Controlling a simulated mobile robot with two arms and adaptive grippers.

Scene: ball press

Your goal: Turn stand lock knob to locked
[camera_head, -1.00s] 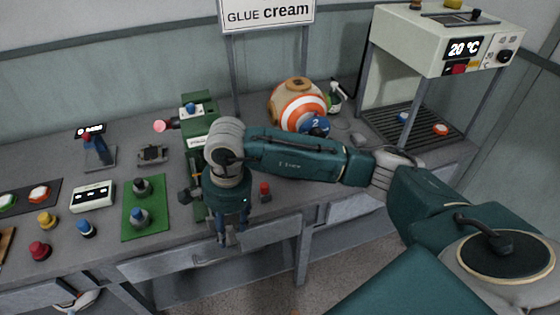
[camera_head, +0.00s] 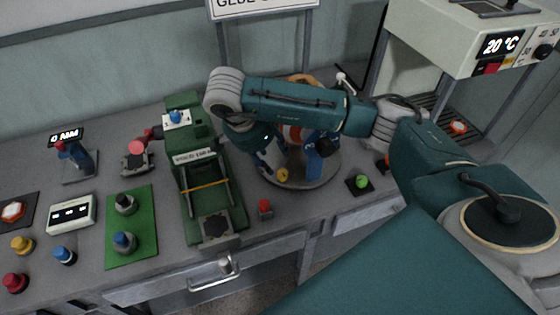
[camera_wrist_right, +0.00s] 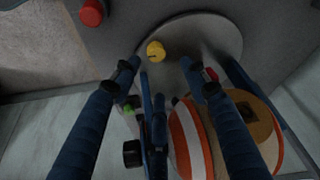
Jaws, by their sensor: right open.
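A small yellow knob (camera_head: 282,175) sits near the front edge of a round grey stand (camera_head: 312,180). The yellow knob (camera_wrist_right: 156,51) also shows in the right wrist view, on the rim side of the stand plate (camera_wrist_right: 222,38). My right gripper (camera_wrist_right: 160,63) is open and empty, with its fingertips on either side of the knob in that view; contact cannot be told. In the head view my right gripper (camera_head: 272,162) points down at the knob. An orange-and-white ball (camera_wrist_right: 212,135) is on the stand, mostly hidden behind my arm in the head view. My left gripper is not in view.
A blue clamp-like part (camera_head: 318,152) stands on the stand beside my gripper. A red knob (camera_head: 265,207) is on the table just in front. A green press (camera_head: 190,160) stands to the left. A green button (camera_head: 361,182) sits to the right.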

